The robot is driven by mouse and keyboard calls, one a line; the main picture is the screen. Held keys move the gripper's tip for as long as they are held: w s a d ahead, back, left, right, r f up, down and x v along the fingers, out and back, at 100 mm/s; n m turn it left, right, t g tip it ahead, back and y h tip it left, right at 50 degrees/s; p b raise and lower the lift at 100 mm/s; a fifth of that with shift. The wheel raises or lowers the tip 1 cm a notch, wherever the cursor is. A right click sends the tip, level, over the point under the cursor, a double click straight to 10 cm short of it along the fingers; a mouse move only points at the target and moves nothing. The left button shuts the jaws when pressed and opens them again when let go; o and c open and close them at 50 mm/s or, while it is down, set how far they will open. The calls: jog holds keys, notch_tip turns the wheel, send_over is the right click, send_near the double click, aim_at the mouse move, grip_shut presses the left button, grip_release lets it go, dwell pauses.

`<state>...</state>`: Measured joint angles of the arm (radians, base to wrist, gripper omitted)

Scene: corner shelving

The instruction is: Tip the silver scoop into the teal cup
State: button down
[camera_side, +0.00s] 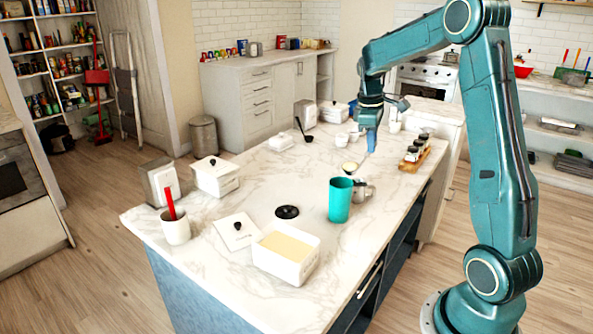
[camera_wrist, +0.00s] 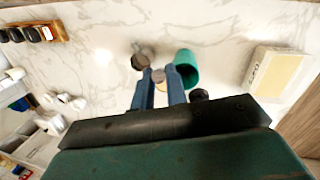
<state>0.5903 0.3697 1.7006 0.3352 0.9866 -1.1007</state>
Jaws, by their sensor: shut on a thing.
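The teal cup (camera_side: 340,200) stands upright on the marble counter; it also shows in the wrist view (camera_wrist: 188,68). My gripper (camera_side: 371,148) is behind and above the cup in the side view, pointing down. It is shut on the silver scoop (camera_side: 349,167), whose small round bowl holds something pale. In the wrist view the bowl (camera_wrist: 158,76) shows between my fingertips (camera_wrist: 159,72), just left of the cup and apart from it in the picture. The scoop's handle is mostly hidden by my fingers. The bowl looks roughly level.
A silver pitcher (camera_side: 364,191) stands right beside the cup. A white tub with yellow contents (camera_side: 285,270), a loose white lid (camera_side: 237,231) and a black round piece (camera_side: 288,212) lie nearby. A wooden tray of jars (camera_side: 415,157) is at the right edge. The counter's left middle has free room.

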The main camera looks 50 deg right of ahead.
jog(key=w+a+f+g+h, duration=0.2)
jog(key=w+a+g+h, duration=0.1)
jog(key=a+h, duration=0.6)
jog(key=shift+a+f+h, duration=0.25)
jog(key=shift+a+h, duration=0.15)
jog(key=shift+h, duration=0.3)
dwell(0.8)
jog(key=shift+d+r, duration=0.1)
dwell(2.8)
jog(key=shift+s+d+r+t+y, duration=0.35)
jog(key=shift+s+d+t+y, duration=0.2)
jog(key=shift+d+y, duration=1.25)
jog(key=shift+s+d+r+t+y, duration=0.35)
jog(key=shift+s+d+t+y, duration=0.2)
jog(key=shift+d+y, duration=1.3)
jog(key=shift+s+d+r+t+y, duration=0.35)
jog(key=shift+s+d+t+y, duration=0.2)
jog(key=shift+d+y, duration=1.25)
jog(key=shift+a+y, duration=0.2)
jog(key=shift+y, duration=0.05)
